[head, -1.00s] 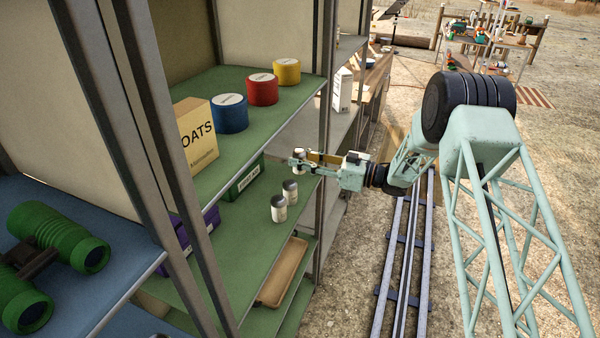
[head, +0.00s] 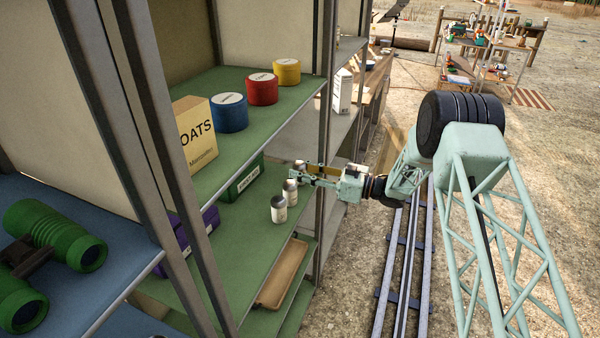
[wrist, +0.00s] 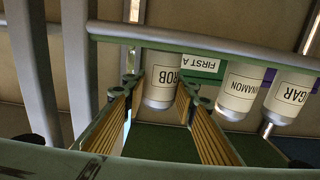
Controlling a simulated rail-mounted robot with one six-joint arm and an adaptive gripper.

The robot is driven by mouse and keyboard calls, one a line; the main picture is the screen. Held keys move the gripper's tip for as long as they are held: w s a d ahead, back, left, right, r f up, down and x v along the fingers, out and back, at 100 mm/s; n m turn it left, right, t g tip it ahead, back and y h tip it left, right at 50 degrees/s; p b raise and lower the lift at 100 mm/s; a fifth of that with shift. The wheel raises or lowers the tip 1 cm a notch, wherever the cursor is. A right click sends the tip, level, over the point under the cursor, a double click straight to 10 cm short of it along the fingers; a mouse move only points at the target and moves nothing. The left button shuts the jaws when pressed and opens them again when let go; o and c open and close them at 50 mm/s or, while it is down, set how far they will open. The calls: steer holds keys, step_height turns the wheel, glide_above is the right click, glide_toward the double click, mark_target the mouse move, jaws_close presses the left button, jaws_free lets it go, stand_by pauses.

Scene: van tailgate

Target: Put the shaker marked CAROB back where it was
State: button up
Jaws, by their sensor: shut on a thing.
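The CAROB shaker (wrist: 163,90), white with part of its label showing upside down in the wrist view, is between the fingers of my gripper (wrist: 157,98). My gripper (head: 301,175) is shut on it at the front right of the green middle shelf (head: 240,245). In the head view the fingers hide most of this shaker, and I cannot tell whether its base touches the shelf. The cinnamon shaker (wrist: 240,90) and the sugar shaker (wrist: 291,95) stand beside it in a row. The same two show in the head view, nearer the camera.
A green first aid box (head: 244,180) and purple boxes (head: 195,232) stand further back on this shelf. The shelf above holds an oats box (head: 195,135) and coloured tins. A shelf post (head: 325,130) rises close to my gripper. A tan tray (head: 284,275) lies below.

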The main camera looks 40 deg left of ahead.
steer(key=shift+f, duration=0.2)
stand_by(0.3)
steer(key=o, duration=1)
steer(key=shift+c, duration=0.2)
steer(key=shift+r, duration=0.25)
steer(key=p+v, duration=0.1)
steer(key=v, duration=1.1)
steer(key=shift+w, duration=0.1)
